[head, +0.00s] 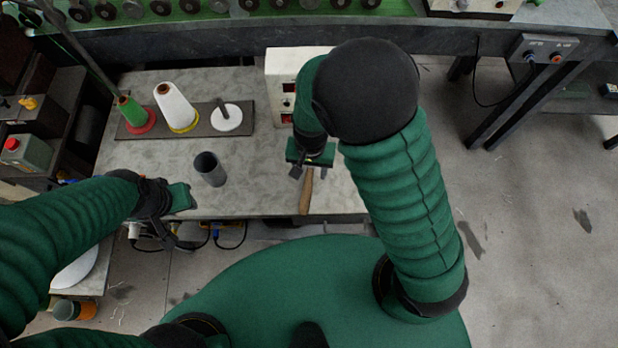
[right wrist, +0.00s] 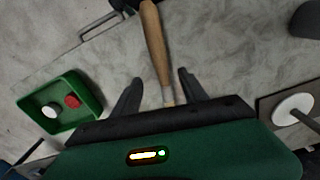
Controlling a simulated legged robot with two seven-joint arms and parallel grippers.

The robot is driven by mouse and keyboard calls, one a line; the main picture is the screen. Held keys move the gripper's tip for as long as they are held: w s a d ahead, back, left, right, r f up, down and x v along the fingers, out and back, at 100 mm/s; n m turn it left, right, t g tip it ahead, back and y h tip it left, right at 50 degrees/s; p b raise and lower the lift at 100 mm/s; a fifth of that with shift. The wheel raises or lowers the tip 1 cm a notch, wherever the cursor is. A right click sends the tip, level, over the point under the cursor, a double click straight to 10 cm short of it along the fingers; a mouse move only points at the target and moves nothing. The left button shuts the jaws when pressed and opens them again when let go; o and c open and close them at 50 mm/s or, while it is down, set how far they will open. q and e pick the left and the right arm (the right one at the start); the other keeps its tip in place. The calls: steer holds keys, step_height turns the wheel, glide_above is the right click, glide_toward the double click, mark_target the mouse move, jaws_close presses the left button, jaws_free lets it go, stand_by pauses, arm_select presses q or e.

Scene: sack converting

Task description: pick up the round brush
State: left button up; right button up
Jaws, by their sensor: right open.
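The round brush (head: 306,190) lies on the grey marbled table near its front edge, its light wooden handle pointing towards me. In the right wrist view its handle (right wrist: 155,45) runs down between the fingers to a pale ferrule; the bristle end is hidden under the gripper body. My right gripper (head: 303,172) is over the far end of the brush. It also shows in the right wrist view (right wrist: 160,92), open, with one finger on each side of the brush and a visible gap to both. My left gripper (head: 168,212) is by the table's left front edge; its jaws are unclear.
A dark grey cup (head: 210,169) stands left of the brush. Behind it, a dark board (head: 205,122) bears cones and a white disc. A white control box (head: 282,75) stands at the back.

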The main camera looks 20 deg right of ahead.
mark_target(309, 177)
step_height(309, 177, down, 3)
steer(key=shift+f, duration=0.2)
steer(key=shift+a+f, duration=0.2)
steer(key=shift+f, duration=0.05)
steer(key=shift+a, duration=0.15)
steer(key=shift+r, duration=0.1)
steer(key=c, duration=0.4)
jaws_close()
